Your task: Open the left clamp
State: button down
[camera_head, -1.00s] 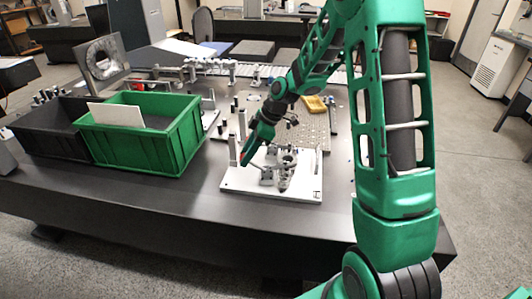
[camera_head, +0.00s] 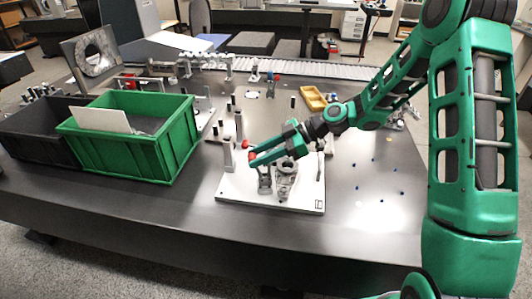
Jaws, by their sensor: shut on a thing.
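The white fixture plate (camera_head: 236,193) lies near the table's front edge with a grey metal part (camera_head: 284,184) on it. The left clamp (camera_head: 264,181) stands on the plate, left of that part. A grey post (camera_head: 228,156) stands close to the left of the fingertips.
A green bin (camera_head: 150,155) with a white panel (camera_head: 101,120) and a dark bin (camera_head: 35,140) stand to the left. Thin posts (camera_head: 239,124) rise behind the plate. A yellow tray (camera_head: 313,98) lies farther back. The table right of the plate is mostly clear.

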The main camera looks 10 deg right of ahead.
jog(key=shift+w+d, duration=0.45)
jog(key=shift+w, duration=0.05)
jog(key=c, duration=1.2)
grip_release()
jog(key=shift+s+a, duration=0.1)
jog(key=shift+s, duration=0.1)
jog(key=v, duration=1)
jog(key=shift+d, duration=0.5)
